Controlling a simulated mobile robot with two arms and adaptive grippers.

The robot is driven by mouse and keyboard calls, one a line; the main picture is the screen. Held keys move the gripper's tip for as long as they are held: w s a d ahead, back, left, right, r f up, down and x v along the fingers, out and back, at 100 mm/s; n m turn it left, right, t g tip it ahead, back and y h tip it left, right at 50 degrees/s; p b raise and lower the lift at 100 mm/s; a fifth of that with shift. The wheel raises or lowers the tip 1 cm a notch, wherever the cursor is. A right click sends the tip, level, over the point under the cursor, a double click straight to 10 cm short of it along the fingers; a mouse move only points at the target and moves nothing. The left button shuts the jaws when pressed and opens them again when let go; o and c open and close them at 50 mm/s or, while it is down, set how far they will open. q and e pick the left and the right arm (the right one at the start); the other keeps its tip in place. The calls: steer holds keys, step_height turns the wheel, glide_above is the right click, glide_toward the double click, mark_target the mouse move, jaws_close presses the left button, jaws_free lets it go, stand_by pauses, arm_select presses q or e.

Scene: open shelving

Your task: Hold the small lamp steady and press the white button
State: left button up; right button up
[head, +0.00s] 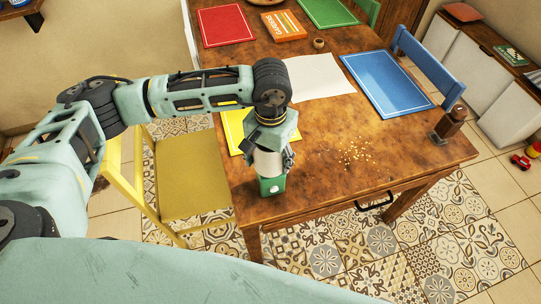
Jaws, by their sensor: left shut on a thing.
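The small lamp (268,164) stands on the wooden table (330,175) near its front left corner. It has a pale whitish upper part and a green base. The white button (274,189) is a small round spot on the front of the green base, and nothing covers it. My left gripper (270,146) reaches down from above and is shut on the upper part of the lamp. The top of the lamp is hidden by the gripper. My right gripper is not in view.
Crumbs (354,153) lie right of the lamp. A dark brown bottle-like object (452,121) stands at the right edge. Yellow (233,128), white (318,77), blue (388,82), red (225,26) and green mats (326,12) lie on the table. A yellow chair (190,175) stands left.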

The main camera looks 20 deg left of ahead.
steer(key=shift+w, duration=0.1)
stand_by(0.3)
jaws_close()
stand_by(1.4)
